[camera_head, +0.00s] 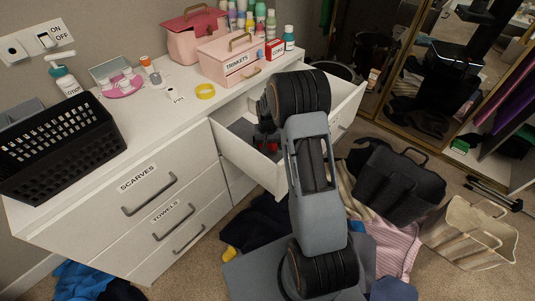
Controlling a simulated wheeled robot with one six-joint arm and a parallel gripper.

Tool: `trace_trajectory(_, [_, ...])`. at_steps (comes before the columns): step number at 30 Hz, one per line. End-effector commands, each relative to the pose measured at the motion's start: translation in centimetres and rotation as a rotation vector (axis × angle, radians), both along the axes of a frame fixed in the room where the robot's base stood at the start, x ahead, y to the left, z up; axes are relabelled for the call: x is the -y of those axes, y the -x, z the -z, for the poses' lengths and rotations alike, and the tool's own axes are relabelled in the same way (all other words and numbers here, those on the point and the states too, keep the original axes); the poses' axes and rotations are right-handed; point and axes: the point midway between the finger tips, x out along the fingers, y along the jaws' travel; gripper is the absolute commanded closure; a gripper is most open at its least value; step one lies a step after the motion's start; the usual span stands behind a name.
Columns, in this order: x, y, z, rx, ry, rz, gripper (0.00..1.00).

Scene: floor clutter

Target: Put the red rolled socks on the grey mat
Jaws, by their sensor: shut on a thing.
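My gripper (266,139) points down into an open white drawer (234,150), and my arm hides part of it. It is shut on a small red thing, the red rolled socks (267,147), of which only a little shows below the fingers. A flat grey patch (241,128) shows on the drawer floor to the left of the gripper; it looks like the grey mat, but most of it is hidden. I cannot tell whether the socks touch it.
The dresser top (188,112) holds a black basket (60,146), a pink trinkets box (232,60) and several bottles. A dark bag (396,186), a striped bag (468,234) and clothes (393,245) crowd the floor at right. A mirrored door stands behind.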

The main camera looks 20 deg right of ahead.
Motion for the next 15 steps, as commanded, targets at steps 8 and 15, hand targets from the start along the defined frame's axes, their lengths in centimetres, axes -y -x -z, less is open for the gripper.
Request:
trace_trajectory(8, [-0.1,0.0,1.7,-0.001,0.0,-0.002,0.37])
trace_trajectory(15, [-0.1,-0.1,4.5,0.001,0.0,-0.003,0.37])
